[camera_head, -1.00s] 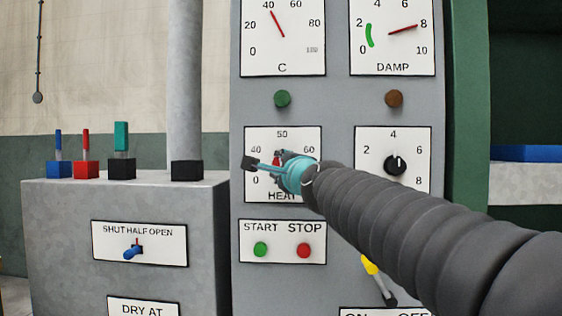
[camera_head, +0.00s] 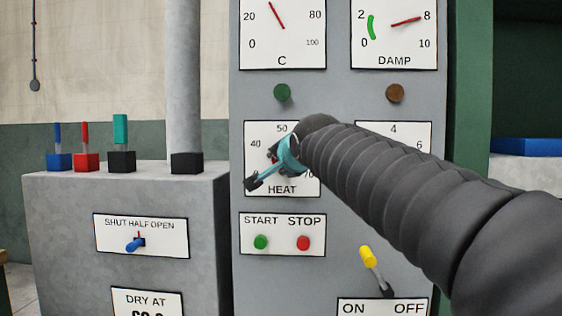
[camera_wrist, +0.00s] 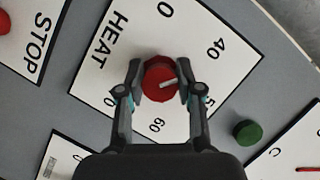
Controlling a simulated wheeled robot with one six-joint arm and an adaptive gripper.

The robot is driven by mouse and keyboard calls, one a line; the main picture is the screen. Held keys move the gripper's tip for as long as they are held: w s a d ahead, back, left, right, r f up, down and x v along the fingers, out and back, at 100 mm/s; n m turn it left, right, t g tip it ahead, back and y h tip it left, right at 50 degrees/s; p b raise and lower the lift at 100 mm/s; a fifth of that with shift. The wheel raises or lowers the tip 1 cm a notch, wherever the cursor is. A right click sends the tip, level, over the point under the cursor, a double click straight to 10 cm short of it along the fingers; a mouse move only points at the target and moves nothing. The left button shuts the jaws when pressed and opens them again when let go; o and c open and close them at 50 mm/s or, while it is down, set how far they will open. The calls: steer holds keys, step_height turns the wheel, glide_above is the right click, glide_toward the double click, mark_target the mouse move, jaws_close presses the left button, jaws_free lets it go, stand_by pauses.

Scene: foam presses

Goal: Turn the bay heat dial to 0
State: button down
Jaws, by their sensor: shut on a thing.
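The heat dial is a red knob (camera_wrist: 160,78) on a white plate marked HEAT (camera_wrist: 104,55). In the wrist view its white pointer line points right, roughly between 40 and 50; the 0 is at the top of the plate. My gripper (camera_wrist: 160,82) has one finger on each side of the knob and is shut on it. In the head view my gripper (camera_head: 272,162) is over the HEAT plate (camera_head: 308,131), with one dark finger reaching to the lower left. It hides most of the knob and the 0.
Below are the green START button (camera_head: 261,242) and red STOP button (camera_head: 303,243). A yellow-tipped lever (camera_head: 369,258) sits lower right. The DAMP gauge (camera_head: 394,35) is above right. A second dial plate (camera_head: 408,133) is partly behind my arm.

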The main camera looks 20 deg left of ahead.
steer(key=n+h, duration=0.3)
steer(key=n, duration=0.1)
steer(key=shift+f+n, duration=0.1)
steer(key=shift+n, duration=0.2)
steer(key=n+h, duration=0.3)
steer(key=n, duration=0.1)
steer(key=shift+f, duration=0.1)
steer(key=c, duration=1.9)
jaws_free()
steer(key=shift+n, duration=0.3)
steer(key=o, duration=1.1)
steer(key=shift+o, duration=0.2)
steer(key=v, duration=1.2)
steer(key=shift+s+f, duration=0.1)
